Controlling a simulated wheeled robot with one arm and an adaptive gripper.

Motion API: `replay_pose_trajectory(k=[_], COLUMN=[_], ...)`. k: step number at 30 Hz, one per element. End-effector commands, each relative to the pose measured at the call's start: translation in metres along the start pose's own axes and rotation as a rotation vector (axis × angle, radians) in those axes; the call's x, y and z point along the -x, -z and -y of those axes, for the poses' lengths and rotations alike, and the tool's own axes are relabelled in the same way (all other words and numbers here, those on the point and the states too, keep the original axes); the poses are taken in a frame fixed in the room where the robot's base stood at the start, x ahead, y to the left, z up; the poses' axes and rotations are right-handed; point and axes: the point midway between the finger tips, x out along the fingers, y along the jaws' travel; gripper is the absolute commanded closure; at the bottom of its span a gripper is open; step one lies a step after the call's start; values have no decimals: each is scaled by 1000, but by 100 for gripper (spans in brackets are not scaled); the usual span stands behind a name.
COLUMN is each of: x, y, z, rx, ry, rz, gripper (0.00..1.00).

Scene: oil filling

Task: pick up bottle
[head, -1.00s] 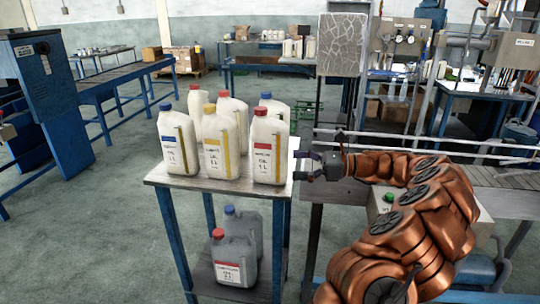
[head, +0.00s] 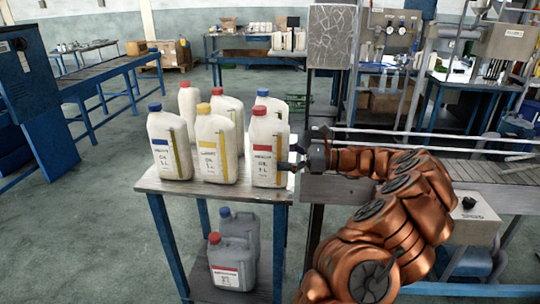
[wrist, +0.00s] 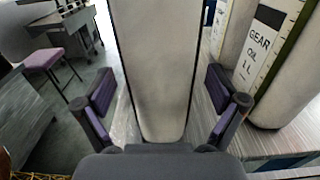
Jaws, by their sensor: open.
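Several white oil bottles stand upright on a small table (head: 240,193). The front right one (head: 266,145) has a red cap and red label; beside it are a yellow-capped bottle (head: 216,148) and a blue-capped bottle (head: 168,148). My gripper (head: 292,162) is at the right side of the front right bottle, at mid height. In the wrist view, my open fingers (wrist: 160,88) stand to either side of a plain pale bottle face (wrist: 160,65), with gaps visible on both sides. A bottle labelled gear oil (wrist: 275,65) stands to the right there.
More white bottles, one with a red cap (head: 188,98), stand close behind the front row. Grey bottles (head: 233,255) are on the lower shelf. A conveyor (head: 478,180) lies right of the table. The floor to the left is open.

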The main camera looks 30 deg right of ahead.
Motion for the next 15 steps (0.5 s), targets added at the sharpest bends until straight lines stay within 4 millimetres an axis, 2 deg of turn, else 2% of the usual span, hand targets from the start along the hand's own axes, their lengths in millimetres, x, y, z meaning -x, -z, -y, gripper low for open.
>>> replay_pose_trajectory(k=[7,15], x=[-34,-38], y=[-2,-1], z=[0,1], rx=[-1,1], ry=[-3,2], rz=[1,1], gripper=[5,5])
